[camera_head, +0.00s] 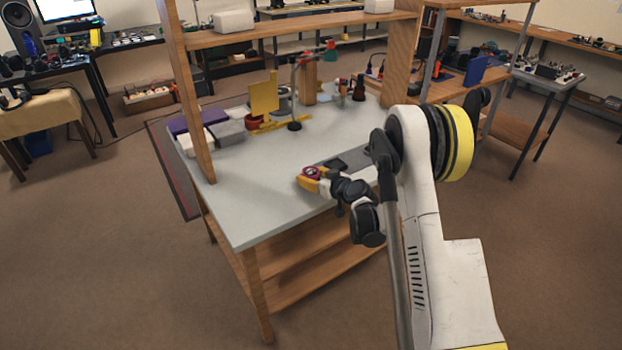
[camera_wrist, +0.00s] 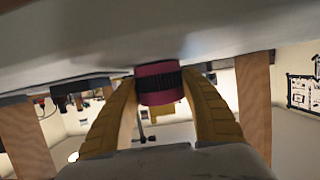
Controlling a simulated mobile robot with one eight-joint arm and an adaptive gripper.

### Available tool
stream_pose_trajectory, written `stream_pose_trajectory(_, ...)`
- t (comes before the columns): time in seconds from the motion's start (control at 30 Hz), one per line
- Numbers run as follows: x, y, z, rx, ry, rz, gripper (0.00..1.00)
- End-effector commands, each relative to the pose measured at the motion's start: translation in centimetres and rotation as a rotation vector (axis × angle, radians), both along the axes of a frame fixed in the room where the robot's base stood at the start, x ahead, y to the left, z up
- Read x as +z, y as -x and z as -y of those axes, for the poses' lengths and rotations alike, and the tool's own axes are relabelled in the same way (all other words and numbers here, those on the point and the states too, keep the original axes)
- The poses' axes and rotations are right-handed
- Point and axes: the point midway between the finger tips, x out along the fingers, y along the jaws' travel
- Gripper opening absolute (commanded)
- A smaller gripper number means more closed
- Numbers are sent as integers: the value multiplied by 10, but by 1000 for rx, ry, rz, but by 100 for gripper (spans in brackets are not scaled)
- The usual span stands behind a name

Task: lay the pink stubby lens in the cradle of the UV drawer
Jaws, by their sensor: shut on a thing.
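The pink stubby lens (camera_head: 311,171) has a black ribbed band, seen clearly in the wrist view (camera_wrist: 157,82). My gripper (camera_head: 307,180) has yellow fingers, shut on the lens from both sides in the wrist view (camera_wrist: 160,95). It holds the lens over the front part of the grey-white bench (camera_head: 255,205). How high above the top it is held is hard to tell. I cannot make out the UV drawer or its cradle for certain. A dark flat piece (camera_head: 336,164) lies on the bench just behind my gripper, partly hidden by my arm.
Purple, white and grey boxes (camera_head: 230,133) stand at the bench's left end. A yellow upright panel (camera_head: 264,94) and a thin stand (camera_head: 294,100) are at the back. Wooden posts (camera_head: 185,90) carry a shelf above. The bench's front left is clear.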

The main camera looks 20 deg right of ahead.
Motion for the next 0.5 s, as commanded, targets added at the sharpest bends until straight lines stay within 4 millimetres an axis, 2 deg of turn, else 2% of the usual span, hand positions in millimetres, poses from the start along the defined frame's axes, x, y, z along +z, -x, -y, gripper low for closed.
stream_pose_trajectory(0.17,-2,0,0,0,0,0,15)
stream_pose_trajectory(0.2,-3,0,0,0,0,0,56)
stream_pose_trajectory(0.27,-2,0,0,0,0,0,71)
stream_pose_trajectory(0.5,-2,0,0,0,0,0,71)
